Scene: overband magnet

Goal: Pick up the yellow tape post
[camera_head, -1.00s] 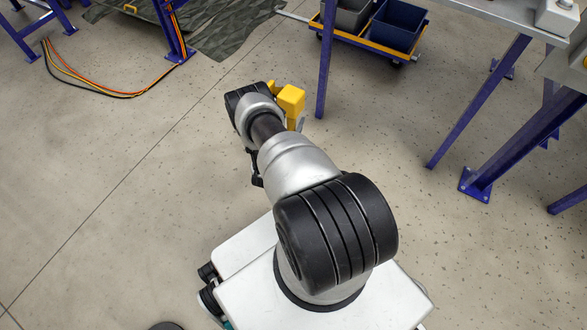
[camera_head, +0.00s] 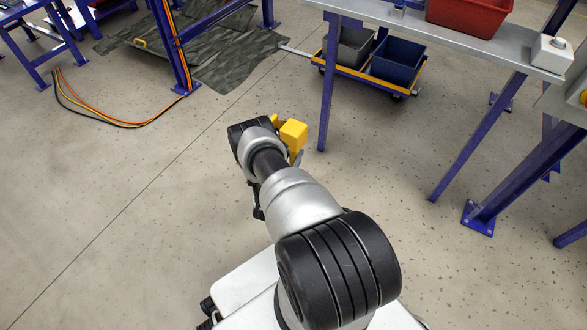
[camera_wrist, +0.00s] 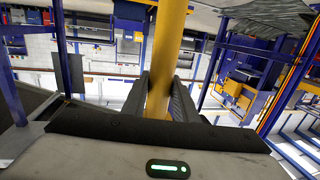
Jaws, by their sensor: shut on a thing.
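The yellow tape post shows in the wrist view as a yellow pole (camera_wrist: 165,55) running up from between the jaws to the top edge. My gripper (camera_wrist: 160,98) is shut on this pole, with one dark finger on each side of it. In the head view, a yellow block-shaped part (camera_head: 293,133), seemingly the post's top, shows just beyond the end of my arm. My arm hides the jaws and most of the post there, so I cannot tell whether its foot touches the floor.
A steel table (camera_head: 455,45) on blue legs stands at the right, with a red bin (camera_head: 470,14) on it. A cart (camera_head: 365,76) with a blue crate (camera_head: 398,52) stands behind. Cables (camera_head: 120,122) and a dark mat (camera_head: 235,62) lie at the back left. The left floor is open.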

